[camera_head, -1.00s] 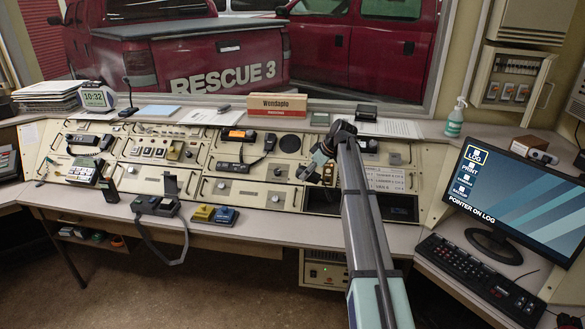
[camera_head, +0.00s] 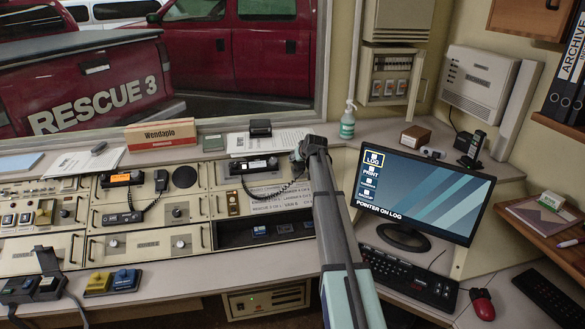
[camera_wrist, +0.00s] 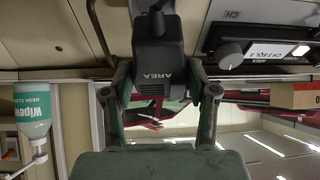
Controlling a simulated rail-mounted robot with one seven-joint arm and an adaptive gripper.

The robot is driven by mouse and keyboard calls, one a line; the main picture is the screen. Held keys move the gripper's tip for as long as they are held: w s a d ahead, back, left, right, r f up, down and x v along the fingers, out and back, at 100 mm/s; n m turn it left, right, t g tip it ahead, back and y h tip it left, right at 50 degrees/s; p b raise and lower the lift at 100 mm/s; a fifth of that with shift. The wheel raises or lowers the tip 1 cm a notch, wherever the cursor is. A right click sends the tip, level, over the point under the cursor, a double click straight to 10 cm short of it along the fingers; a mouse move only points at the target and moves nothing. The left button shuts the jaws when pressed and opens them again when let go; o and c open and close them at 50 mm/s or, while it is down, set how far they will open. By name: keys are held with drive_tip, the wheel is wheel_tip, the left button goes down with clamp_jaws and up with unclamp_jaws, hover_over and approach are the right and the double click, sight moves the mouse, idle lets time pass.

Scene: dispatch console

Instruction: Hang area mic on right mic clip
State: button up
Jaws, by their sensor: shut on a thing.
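My gripper (camera_wrist: 161,92) is shut on the black area mic (camera_wrist: 157,62), with one finger on each side of its body. The word AREA shows upside down on the mic in the wrist view. In the head view the mic is hidden behind my arm's end, above the right end of the console. A coiled cord (camera_head: 272,193) runs from the right radio (camera_head: 254,165) toward my gripper. The radio's knob and display also show in the wrist view (camera_wrist: 262,50).
A second handset (camera_head: 161,181) is on the console at left. A wipes bottle (camera_head: 348,120) stands at the back, also in the wrist view (camera_wrist: 33,115). The monitor (camera_head: 415,193) is close to my arm's right. A dark open bay (camera_head: 265,230) lies below the radio.

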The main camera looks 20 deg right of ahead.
sight(298, 163)
drive_tip(key=shift+w+d+r+m+h, duration=0.35)
drive_tip(key=shift+w+r+m+h, duration=0.05)
drive_tip(key=shift+r, duration=0.1)
drive_tip(key=shift+s+r+t, duration=0.15)
drive_tip(key=shift+r+t, duration=0.05)
drive_tip(key=shift+t, duration=0.2)
drive_tip(key=shift+w+d+f+b, duration=0.1)
drive_tip(key=shift+w+f+b, duration=0.15)
drive_tip(key=shift+w+f, duration=0.45)
drive_tip(key=shift+w+d+f+b, duration=0.1)
drive_tip(key=shift+w+f+b, duration=0.2)
drive_tip(key=shift+f, duration=0.75)
drive_tip(key=shift+w+f+b, duration=0.15)
drive_tip(key=shift+w+f, duration=0.45)
drive_tip(key=shift+f, duration=0.25)
drive_tip(key=shift+f+b, duration=0.45)
drive_tip(key=shift+f, duration=0.1)
drive_tip(key=o, duration=1.4)
drive_tip(key=shift+c, duration=0.2)
drive_tip(key=shift+s, duration=0.1)
